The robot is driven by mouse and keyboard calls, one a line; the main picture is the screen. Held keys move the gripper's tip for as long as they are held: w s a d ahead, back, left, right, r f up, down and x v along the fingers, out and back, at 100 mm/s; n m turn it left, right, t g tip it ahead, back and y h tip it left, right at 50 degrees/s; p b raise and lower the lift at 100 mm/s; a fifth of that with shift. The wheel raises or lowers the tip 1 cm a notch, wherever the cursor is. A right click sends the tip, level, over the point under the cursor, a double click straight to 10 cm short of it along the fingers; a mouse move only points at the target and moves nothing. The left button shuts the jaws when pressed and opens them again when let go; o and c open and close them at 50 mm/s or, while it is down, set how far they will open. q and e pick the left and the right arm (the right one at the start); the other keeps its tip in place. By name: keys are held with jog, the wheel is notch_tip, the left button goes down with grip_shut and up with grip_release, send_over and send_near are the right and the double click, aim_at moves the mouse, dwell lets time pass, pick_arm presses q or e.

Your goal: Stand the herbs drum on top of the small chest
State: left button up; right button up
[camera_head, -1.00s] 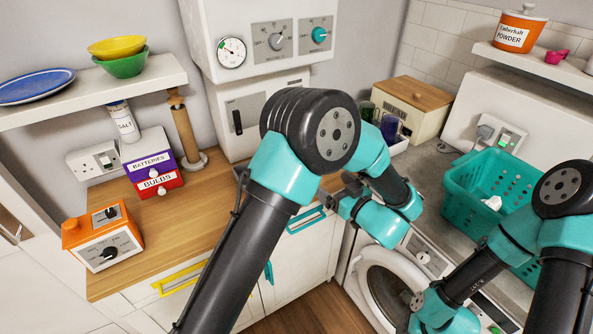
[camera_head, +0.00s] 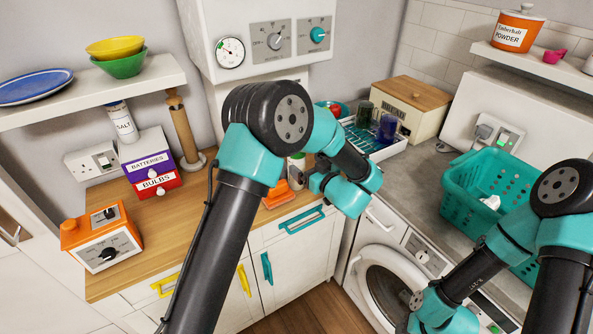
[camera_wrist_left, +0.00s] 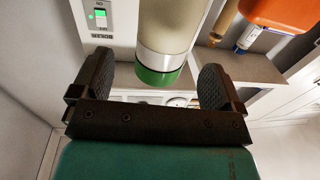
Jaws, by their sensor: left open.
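A cylinder, which I take to be the herbs drum (camera_wrist_left: 168,40), shows in the left wrist view with a pale olive body, a silver band and a green end. In the head view a small pale cylinder (camera_head: 297,168) stands on the wooden counter beside my left gripper (camera_head: 304,180), partly hidden. My left gripper (camera_wrist_left: 155,82) is open; the drum shows between its fingers, not clasped. Whether it touches a finger I cannot tell. The small chest (camera_head: 152,172), with a purple BATTERIES drawer and a red BULBS drawer, stands at the counter's back left. My right gripper is not visible.
A salt container (camera_head: 123,122) and a wooden post (camera_head: 183,130) stand near the chest, under a shelf (camera_head: 150,82) with bowls. An orange appliance (camera_head: 100,237) sits front left. An orange object (camera_head: 279,194) lies near my left gripper. Bare counter (camera_head: 205,212) lies between.

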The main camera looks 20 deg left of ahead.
pick_arm(q)
jog(key=shift+x, duration=2.6)
jog(key=shift+s, duration=0.1)
jog(key=c, duration=1.6)
jog(key=shift+o, duration=0.2)
notch_tip(320, 180, up, 10)
